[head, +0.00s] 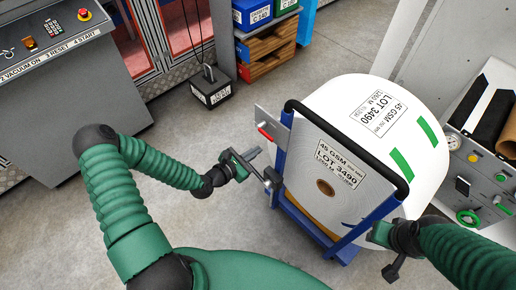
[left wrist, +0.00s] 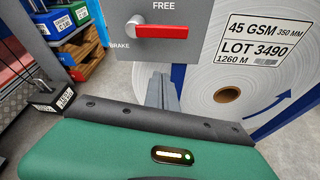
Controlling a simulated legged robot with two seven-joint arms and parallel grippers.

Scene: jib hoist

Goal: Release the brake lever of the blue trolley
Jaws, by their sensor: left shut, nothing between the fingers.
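The blue trolley (head: 283,168) carries a big white paper roll (head: 352,95) marked LOT 3490. Its red brake lever (head: 265,132) sits on a grey plate at the trolley's left side. In the left wrist view the lever (left wrist: 160,32) lies level, its red grip to the right, with FREE printed above and BRAKE at lower left. My left gripper (head: 267,181) is shut and empty; its fingers (left wrist: 162,92) are below the lever, apart from it. My right gripper (head: 380,237) is at the trolley's right side by the roll; its fingers cannot be made out.
A control panel (head: 480,180) is at right, a grey console (head: 70,90) at left. Floor left of the trolley is clear.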

